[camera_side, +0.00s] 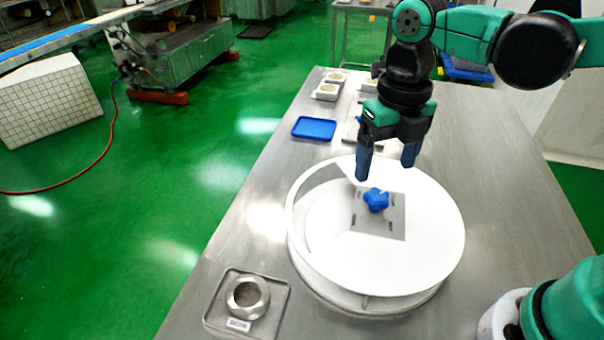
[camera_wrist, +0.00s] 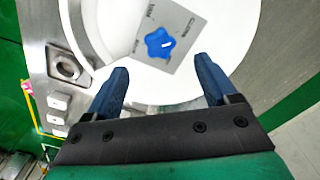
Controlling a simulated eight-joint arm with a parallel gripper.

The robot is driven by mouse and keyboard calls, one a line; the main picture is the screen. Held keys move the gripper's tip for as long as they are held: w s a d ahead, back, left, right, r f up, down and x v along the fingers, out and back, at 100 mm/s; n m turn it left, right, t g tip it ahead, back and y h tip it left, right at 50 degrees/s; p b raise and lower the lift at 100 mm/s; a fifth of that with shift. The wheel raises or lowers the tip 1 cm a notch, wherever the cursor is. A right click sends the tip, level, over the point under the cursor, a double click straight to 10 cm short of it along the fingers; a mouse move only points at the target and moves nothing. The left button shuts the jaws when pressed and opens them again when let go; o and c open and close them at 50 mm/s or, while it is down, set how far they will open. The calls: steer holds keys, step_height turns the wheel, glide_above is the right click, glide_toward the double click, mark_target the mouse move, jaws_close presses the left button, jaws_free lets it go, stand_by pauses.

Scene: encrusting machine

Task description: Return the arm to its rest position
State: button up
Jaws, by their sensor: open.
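My gripper (camera_side: 387,168) is open and empty, with its two blue fingers pointing down above the far part of a round white pan (camera_side: 440,255). In the wrist view my gripper (camera_wrist: 161,80) shows its fingers spread apart with nothing between them. A blue star-shaped knob (camera_side: 376,199) sits on a grey plate (camera_side: 392,228) inside the pan, below and in front of the fingers. The knob (camera_wrist: 160,44) also shows in the wrist view, beyond the fingertips and apart from them.
A metal hex nut (camera_side: 247,298) lies in a square tray (camera_side: 212,318) at the table's front left. A blue tray (camera_side: 314,128) and small white blocks (camera_side: 327,92) are at the far left of the table. The table's right side (camera_side: 500,160) is clear.

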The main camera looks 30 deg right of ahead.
steer(key=m, duration=0.2)
steer(key=d+m, duration=0.1)
steer(key=m, duration=0.1)
steer(key=shift+t, duration=0.4)
steer(key=m, duration=0.3)
steer(key=shift+s+d+m+t, duration=0.1)
steer(key=shift+d+m+t, duration=0.2)
steer(key=shift+m+t, duration=0.1)
steer(key=d+m+t, duration=0.1)
steer(key=m, duration=0.4)
steer(key=d+m+t, duration=0.1)
steer(key=m, duration=0.5)
steer(key=d+m+t, duration=0.1)
steer(key=m, duration=0.5)
steer(key=shift+s+d+t, duration=0.1)
steer(key=shift+d+t, duration=0.05)
steer(key=shift+t, duration=0.15)
steer(key=m, duration=0.3)
steer(key=d+m+t, duration=0.1)
steer(key=m, duration=0.2)
steer(key=shift+f, duration=0.1)
steer(key=m, duration=0.3)
steer(key=shift+d+t, duration=0.25)
steer(key=shift+t, duration=0.15)
